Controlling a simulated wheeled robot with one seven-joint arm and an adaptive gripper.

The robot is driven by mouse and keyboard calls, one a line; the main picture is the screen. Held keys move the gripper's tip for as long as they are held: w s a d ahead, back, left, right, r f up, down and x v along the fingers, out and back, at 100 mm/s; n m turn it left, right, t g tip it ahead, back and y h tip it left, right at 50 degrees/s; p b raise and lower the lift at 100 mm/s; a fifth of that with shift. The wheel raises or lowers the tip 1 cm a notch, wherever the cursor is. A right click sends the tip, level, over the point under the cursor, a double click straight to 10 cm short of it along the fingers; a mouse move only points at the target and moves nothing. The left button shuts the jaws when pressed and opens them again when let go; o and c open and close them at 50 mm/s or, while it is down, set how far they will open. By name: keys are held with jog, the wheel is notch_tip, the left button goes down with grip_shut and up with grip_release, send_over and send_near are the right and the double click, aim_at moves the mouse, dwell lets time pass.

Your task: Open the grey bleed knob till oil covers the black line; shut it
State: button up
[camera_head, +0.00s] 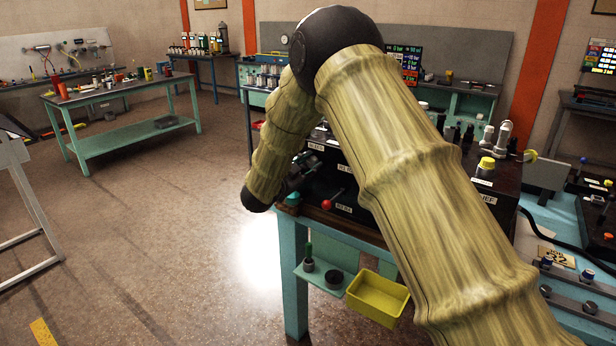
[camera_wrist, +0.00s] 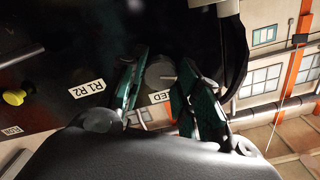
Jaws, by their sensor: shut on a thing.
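In the wrist view, a round grey knob (camera_wrist: 158,74) sits on a black panel (camera_wrist: 50,60), with a thin pin showing at its side. The jaws of my gripper (camera_wrist: 164,60) stand on both sides of the knob, shut on it. A white label (camera_wrist: 160,97) below the knob ends in "LED"; its start is hidden by the left finger. I cannot make out the black line or any oil level in either view.
Beside the knob is an "R1 R2" label (camera_wrist: 87,88), with a yellow knob (camera_wrist: 14,97) farther left. A dark curved part (camera_wrist: 238,55) stands close right of my jaws. In the head view, a red-ended lever (camera_head: 327,204) and a yellow bin (camera_head: 377,298) are near the bench's front.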

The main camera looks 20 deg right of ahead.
jog(key=m+b, duration=0.2)
jog(key=b, duration=0.1)
jog(key=m+b, duration=0.2)
jog(key=b, duration=0.2)
jog(key=shift+f+m, duration=0.3)
jog(key=shift+f, duration=0.1)
jog(key=m+b, duration=0.3)
jog(key=b, duration=0.1)
jog(key=shift+r+b, duration=0.2)
jog(key=shift+b, duration=0.15)
jog(key=shift+r, duration=0.1)
jog(key=o, duration=1)
jog(key=shift+s+a+r, duration=0.1)
jog(key=v, duration=1.1)
jog(key=shift+s+a, duration=0.25)
jog(key=shift+a, duration=0.05)
